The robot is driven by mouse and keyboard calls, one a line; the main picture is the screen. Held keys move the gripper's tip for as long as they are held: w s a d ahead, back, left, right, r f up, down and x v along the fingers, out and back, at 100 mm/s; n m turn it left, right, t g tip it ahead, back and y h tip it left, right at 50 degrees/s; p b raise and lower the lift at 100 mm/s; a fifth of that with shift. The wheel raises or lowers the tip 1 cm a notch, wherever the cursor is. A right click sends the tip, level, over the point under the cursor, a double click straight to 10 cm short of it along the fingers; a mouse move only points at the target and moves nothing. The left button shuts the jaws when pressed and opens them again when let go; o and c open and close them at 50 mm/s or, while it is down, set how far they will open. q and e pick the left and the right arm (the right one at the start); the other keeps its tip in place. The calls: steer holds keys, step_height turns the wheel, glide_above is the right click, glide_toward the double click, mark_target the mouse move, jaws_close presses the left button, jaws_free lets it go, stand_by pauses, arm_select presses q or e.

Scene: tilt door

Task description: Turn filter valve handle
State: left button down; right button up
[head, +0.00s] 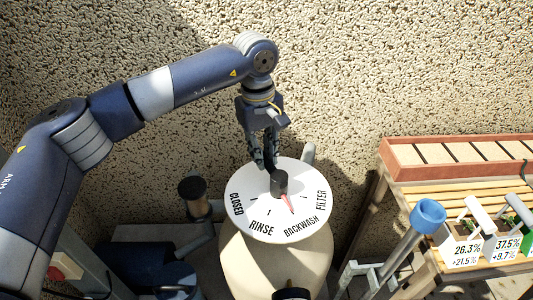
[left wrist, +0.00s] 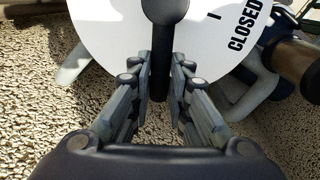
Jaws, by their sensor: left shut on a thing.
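The filter valve has a round white dial (head: 247,183) lettered CLOSED, RINSE, BACKWASH and FILTER, on top of a cream tank (head: 270,265). A black handle (head: 279,186) stands at its centre, with a red pointer (head: 287,203) aimed toward BACKWASH. My left gripper (head: 271,163) reaches down at the dial's far side, shut on the handle's bar. In the left wrist view, the black bar of the handle (left wrist: 165,12) runs between the two fingers (left wrist: 161,66), and part of the dial with CLOSED shows behind. My right gripper is not in view.
A slatted wooden bench (head: 458,180) with a reddish planter box (head: 450,158) and labelled pots (head: 465,235) stands at the right. A grey tube with a blue cup-shaped top (head: 427,216) rises before it. A pump (head: 195,195) is left of the tank. A pebbled wall (head: 370,70) is behind.

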arm_select(q)
steer(key=shift+w+r, duration=0.1)
steer(key=shift+r, duration=0.05)
steer(key=c, duration=1.5)
jaws_free()
steer(key=r, duration=1.2)
steer(key=shift+s+a, duration=0.3)
steer(key=shift+a, duration=0.05)
